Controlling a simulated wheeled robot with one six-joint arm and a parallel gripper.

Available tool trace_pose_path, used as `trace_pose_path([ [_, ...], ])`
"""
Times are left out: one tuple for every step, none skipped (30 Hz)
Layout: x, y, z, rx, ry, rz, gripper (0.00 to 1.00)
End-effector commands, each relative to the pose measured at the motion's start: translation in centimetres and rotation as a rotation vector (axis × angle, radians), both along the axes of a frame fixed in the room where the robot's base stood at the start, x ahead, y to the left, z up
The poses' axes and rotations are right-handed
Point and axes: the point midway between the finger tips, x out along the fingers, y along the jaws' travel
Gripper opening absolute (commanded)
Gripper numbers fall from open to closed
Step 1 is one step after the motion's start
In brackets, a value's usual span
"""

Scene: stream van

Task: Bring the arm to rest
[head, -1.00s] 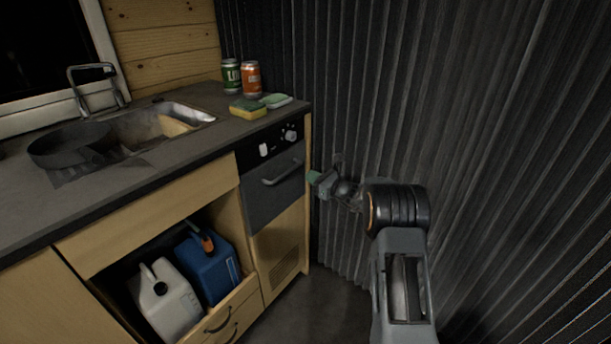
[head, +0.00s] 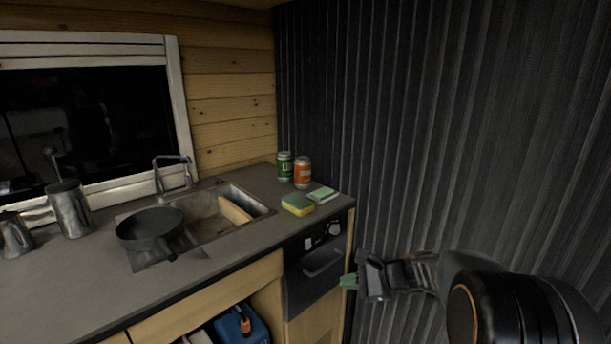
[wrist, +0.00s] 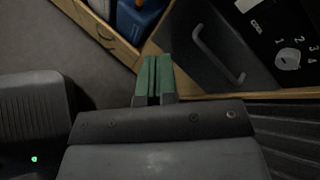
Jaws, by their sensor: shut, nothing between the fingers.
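My gripper (head: 348,281) is at the right end of the kitchen unit, in front of the dark curtain and beside the oven's right edge. In the wrist view its green fingertips (wrist: 153,78) lie side by side, shut and empty. The arm comes in from the lower right of the head view, folded low, and its dark joint hides part of the curtain.
The oven (head: 313,275) with its bar handle is close left of my gripper. The counter (head: 80,284) holds a pan (head: 150,229), a sink, sponges (head: 297,204) and two cans (head: 302,173). The ribbed curtain (head: 440,150) fills the right. A blue canister (wrist: 138,20) stands in the cupboard.

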Motion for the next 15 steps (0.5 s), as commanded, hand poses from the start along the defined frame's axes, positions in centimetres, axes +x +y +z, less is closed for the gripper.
trace_pose_path([
  [-3.0,1.1,4.9,-0.136,-0.059,0.114,0.00],
  [-4.6,1.4,6.0,-0.218,-0.090,0.182,0.00],
  [-6.7,1.6,7.4,-0.326,-0.136,0.272,0.00],
  [-8.2,1.6,8.5,-0.403,-0.170,0.339,0.00],
  [-9.6,1.5,9.4,-0.481,-0.204,0.403,0.00],
  [-11.3,1.2,10.6,-0.577,-0.248,0.486,0.00],
  [-12.4,0.9,11.5,-0.648,-0.282,0.544,0.00],
  [-13.5,0.6,12.3,-0.713,-0.313,0.602,0.00],
  [-14.7,0.0,13.3,-0.798,-0.354,0.672,0.00],
  [-15.5,-0.3,14.0,-0.856,-0.383,0.722,0.00],
  [-16.3,-0.7,14.6,-0.910,-0.409,0.768,0.00],
  [-17.1,-1.2,15.4,-0.977,-0.441,0.824,0.00],
  [-17.6,-1.6,15.9,-1.023,-0.464,0.864,0.00],
  [-18.1,-2.0,16.4,-1.064,-0.483,0.897,0.00],
  [-18.6,-2.4,16.9,-1.114,-0.506,0.939,0.00],
])
